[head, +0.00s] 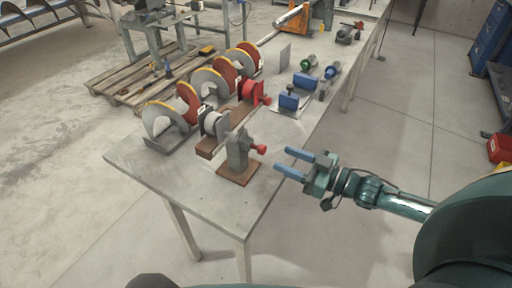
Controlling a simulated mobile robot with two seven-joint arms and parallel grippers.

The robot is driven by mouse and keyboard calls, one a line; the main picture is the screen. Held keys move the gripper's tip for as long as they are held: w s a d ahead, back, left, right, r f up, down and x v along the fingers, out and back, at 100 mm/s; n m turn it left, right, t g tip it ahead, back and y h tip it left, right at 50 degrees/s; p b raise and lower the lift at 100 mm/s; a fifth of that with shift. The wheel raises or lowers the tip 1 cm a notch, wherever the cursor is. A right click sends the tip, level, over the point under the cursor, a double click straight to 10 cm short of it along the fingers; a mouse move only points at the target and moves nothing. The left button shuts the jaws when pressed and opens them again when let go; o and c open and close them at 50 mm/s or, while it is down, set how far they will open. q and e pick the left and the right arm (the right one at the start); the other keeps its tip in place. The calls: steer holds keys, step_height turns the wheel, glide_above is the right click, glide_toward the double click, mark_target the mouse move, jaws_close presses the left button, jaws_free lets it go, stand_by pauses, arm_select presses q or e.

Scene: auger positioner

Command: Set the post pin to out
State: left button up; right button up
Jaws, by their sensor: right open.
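In the head view a grey post (238,152) stands upright on a brown wooden base near the front corner of the table. A red-knobbed pin (259,149) sticks out from the right side of the post; how far it is drawn is too small to tell. My right gripper (286,161) comes in from the right with its two blue fingers apart. The gap between them is empty, and the fingertips are a short way right of the red knob, not touching it. My left gripper is not in view.
The table (150,165) holds auger flights (210,82) in grey, red and yellow at the left. A grey spool (213,123) and a red part (252,93) sit behind the post. Blue blocks and small tools (290,102) lie further back. A pallet (150,78) stands on the floor.

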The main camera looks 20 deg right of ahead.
mark_target(265, 151)
steer(key=x, duration=0.9)
steer(key=shift+w+a, duration=0.2)
steer(key=shift+w, duration=0.05)
steer(key=shift+c, duration=0.6)
jaws_close()
